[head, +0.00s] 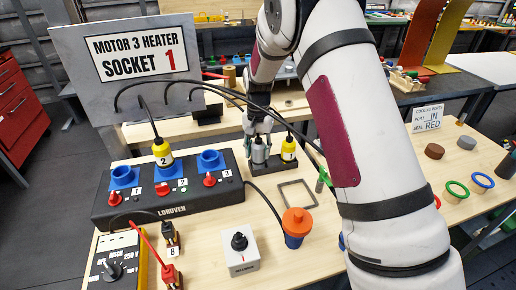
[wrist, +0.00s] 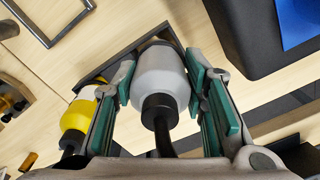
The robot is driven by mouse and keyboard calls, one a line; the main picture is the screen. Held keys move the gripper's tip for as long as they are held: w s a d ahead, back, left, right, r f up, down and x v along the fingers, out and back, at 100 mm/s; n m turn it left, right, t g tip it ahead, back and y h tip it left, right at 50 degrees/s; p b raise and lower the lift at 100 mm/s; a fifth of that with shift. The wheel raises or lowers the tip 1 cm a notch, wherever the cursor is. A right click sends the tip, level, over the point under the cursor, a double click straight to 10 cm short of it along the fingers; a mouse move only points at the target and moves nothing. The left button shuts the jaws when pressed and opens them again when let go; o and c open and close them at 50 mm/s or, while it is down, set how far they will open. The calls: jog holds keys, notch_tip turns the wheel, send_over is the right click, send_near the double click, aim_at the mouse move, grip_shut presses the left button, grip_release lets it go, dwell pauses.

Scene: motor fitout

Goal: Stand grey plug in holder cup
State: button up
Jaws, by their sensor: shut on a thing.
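The grey plug (wrist: 160,75) is between the green-padded fingers of my gripper (wrist: 163,95), which is shut on it, its black cable end toward the wrist camera. In the head view the grey plug (head: 259,154) is upright at the left part of the dark holder (head: 268,170). Its lower end is at the holder (wrist: 112,62); I cannot tell how deep it sits in the cup, which is hidden. A yellow plug (head: 289,149) stands in the holder to the right; it also shows at the left of the wrist view (wrist: 77,118).
Cables arch over from the sign board (head: 120,60).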

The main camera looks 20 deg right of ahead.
jog(key=shift+f, duration=0.7)
jog(key=o, duration=1.3)
notch_tip(320, 180, up, 12)
jog(key=shift+r, duration=0.1)
